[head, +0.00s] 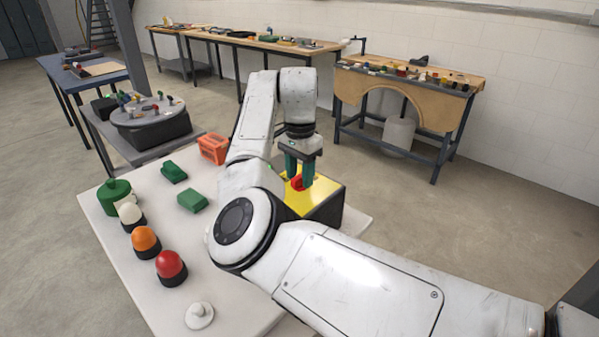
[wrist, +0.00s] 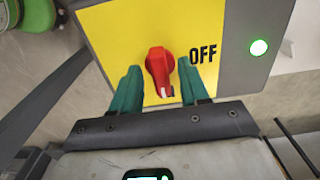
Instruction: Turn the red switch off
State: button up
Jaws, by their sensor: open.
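The red switch (head: 297,183) is a rotary knob on the yellow face (head: 317,192) of a dark box. In the wrist view the red switch (wrist: 160,65) has its white mark at the lower end, pointing down toward my gripper body. The black word OFF (wrist: 204,53) is to its right. A round green lamp (wrist: 259,47) glows on the box's grey edge. My gripper (head: 299,177) points down at the box. Its green fingers are open, one on each side of the knob; I cannot tell whether they touch it.
The white table also holds a green pot (head: 115,197), white, orange and red domed buttons (head: 171,265), green blocks (head: 192,200), an orange crate (head: 213,148) and a white knob (head: 199,315). Cluttered workbenches (head: 405,95) stand behind. My arm covers much of the table.

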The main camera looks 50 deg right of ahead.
grip_shut()
dwell(0.4)
jog(key=shift+n+p, duration=0.3)
jog(key=shift+p, duration=0.25)
jog(key=shift+r+p, duration=0.15)
jog(key=shift+p, duration=0.3)
jog(key=n+p, duration=0.2)
jog(key=p, duration=0.1)
jog(key=shift+s+r+n, duration=0.1)
jog(key=shift+n, duration=0.2)
jog(key=n+p, duration=0.6)
jog(key=p, duration=0.2)
jog(key=n+p, duration=0.4)
jog(key=n, duration=0.1)
jog(key=shift+f+n+p, duration=0.15)
jog(key=shift+n+p, duration=0.15)
jog(key=shift+n, duration=0.8)
jog(key=shift+f+n+p, duration=0.15)
jog(key=shift+n+p, duration=0.15)
jog(key=shift+n, duration=0.8)
